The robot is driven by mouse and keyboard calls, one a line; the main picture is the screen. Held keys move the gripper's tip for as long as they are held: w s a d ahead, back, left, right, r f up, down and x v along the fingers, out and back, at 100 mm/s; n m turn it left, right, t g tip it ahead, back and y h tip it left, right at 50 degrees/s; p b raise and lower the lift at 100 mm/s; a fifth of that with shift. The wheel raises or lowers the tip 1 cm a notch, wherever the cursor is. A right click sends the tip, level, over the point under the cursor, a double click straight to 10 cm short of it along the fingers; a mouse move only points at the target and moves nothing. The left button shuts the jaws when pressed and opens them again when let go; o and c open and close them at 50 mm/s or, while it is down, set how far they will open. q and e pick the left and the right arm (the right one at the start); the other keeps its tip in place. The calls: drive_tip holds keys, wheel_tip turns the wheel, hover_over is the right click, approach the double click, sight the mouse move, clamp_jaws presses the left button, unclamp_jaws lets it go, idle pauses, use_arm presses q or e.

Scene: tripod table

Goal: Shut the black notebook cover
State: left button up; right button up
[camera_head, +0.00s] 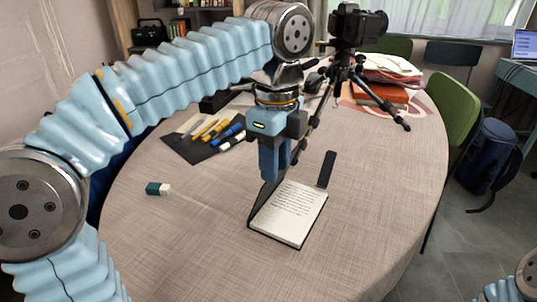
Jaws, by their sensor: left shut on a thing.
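The black notebook lies open on the round table, with its written white page (290,213) facing up. Its black cover (261,203) stands raised and tilted along the page's left edge. My left gripper (272,178) points down over the page's upper left and is shut on the cover's upper part. The gripper's fingers hide some of the cover and the far left corner of the page. My right gripper is not in view; only a bit of my right arm shows in the lower right corner.
A dark flat strip (327,169) lies just beyond the notebook. A camera tripod (345,75) stands behind my left gripper. A dark mat with pens (190,150) and a green-and-white eraser (158,188) lie to the left. The table's front (200,255) is clear.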

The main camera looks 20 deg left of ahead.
use_arm(q)
drive_tip(key=shift+d+f, duration=0.1)
drive_tip(key=shift+d, duration=0.2)
drive_tip(key=shift+s+d+f, duration=0.15)
drive_tip(key=shift+d+f, duration=0.3)
drive_tip(key=shift+d, duration=0.4)
drive_tip(key=o, duration=0.6)
drive_tip(key=shift+r, duration=0.1)
wheel_tip(320, 180, up, 8)
idle(0.9)
idle(0.5)
